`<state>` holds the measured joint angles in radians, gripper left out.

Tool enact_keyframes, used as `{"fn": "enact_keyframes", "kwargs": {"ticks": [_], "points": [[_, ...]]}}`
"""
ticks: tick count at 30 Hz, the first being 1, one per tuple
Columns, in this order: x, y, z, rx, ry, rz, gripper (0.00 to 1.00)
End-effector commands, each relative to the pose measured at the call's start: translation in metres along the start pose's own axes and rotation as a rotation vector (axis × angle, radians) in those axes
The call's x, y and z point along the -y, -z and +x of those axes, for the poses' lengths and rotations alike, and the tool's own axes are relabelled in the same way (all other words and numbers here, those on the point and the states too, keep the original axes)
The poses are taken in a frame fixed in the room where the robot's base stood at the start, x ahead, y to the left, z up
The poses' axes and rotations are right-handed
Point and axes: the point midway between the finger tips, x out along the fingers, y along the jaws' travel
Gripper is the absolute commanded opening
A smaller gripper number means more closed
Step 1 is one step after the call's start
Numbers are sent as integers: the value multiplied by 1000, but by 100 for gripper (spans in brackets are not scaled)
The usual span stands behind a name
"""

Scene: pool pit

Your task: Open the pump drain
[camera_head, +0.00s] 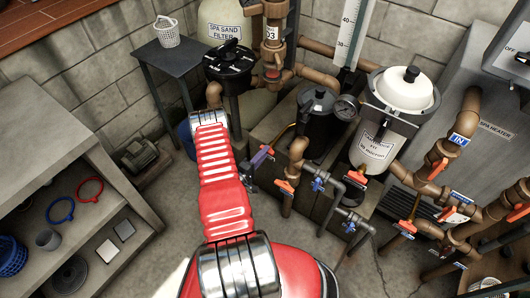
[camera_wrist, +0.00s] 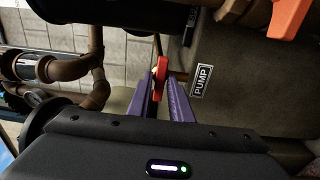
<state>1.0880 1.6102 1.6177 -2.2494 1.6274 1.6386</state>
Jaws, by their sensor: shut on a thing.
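My gripper (camera_head: 267,152) reaches in beside the black pump (camera_head: 318,118), low against the concrete block. In the wrist view, its purple fingers (camera_wrist: 161,82) are closed on a small red handle (camera_wrist: 160,72). A PUMP label (camera_wrist: 202,80) is on the block just right of the fingers. I cannot tell from these frames how far the handle is turned.
A brown pipe valve with an orange handle (camera_head: 284,187) is just right of my gripper. Blue-handled valves (camera_head: 319,185) sit on grey pipes beyond it. A white-lidded filter (camera_head: 405,90) stands at right. A shelf (camera_head: 115,185) is at left; open floor lies between.

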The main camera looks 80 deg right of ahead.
Motion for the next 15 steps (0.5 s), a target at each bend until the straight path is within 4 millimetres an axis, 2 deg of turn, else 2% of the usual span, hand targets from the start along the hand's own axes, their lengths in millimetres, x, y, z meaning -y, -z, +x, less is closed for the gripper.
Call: {"fn": "enact_keyframes", "kwargs": {"ticks": [3,15], "points": [[2,-1,0,0,4,-1,0],[2,-1,0,1,7,-21,0]]}}
